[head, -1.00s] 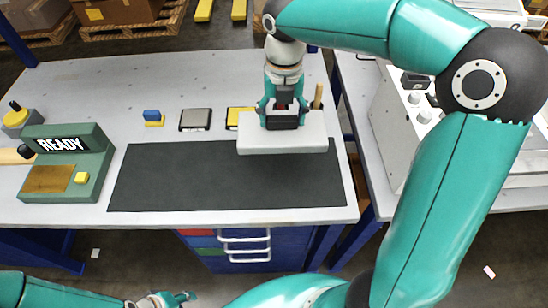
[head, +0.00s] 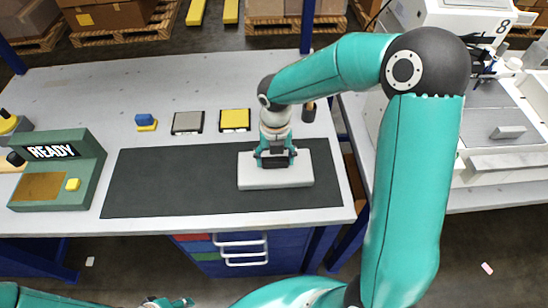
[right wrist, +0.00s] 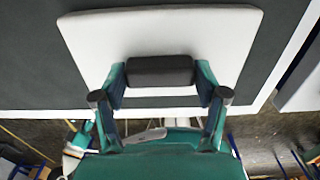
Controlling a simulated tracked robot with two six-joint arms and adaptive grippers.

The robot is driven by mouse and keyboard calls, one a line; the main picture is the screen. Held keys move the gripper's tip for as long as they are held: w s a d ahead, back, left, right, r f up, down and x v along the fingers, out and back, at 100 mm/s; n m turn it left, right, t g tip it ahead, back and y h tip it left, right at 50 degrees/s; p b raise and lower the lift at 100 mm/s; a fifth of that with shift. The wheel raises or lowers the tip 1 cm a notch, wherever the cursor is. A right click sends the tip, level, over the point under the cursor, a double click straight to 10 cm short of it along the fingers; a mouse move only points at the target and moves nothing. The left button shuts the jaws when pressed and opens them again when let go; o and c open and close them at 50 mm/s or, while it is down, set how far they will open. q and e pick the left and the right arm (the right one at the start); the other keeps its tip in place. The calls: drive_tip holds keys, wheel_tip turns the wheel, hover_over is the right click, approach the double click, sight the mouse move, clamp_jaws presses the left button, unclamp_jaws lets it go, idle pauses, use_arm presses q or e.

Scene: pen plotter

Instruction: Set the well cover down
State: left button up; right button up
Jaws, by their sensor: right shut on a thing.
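The well cover (head: 250,176) is a flat white slab with a dark grip bar on top. It is over the right part of the dark mat (head: 165,182) in the head view. My right gripper (head: 275,160) is shut on the bar from above. In the right wrist view the cover (right wrist: 220,40) lies flat, with the fingers (right wrist: 160,75) at both ends of the bar. I cannot tell whether its underside touches the mat. My left gripper (head: 166,302) shows only partly at the bottom edge, and its jaws are unclear.
A green box reading READY (head: 52,152) stands at the left. A blue-and-yellow block (head: 146,122), a grey pad (head: 187,123), a yellow pad (head: 235,119) and a dark cup (head: 308,112) stand behind the mat. A white machine (head: 500,140) is at the right. The mat's left part is clear.

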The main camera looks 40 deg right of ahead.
sight(275, 159)
drive_tip(key=o, duration=1.2)
drive_tip(key=shift+r, duration=0.1)
wheel_tip(275, 159, up, 12)
drive_tip(key=shift+p, duration=0.35)
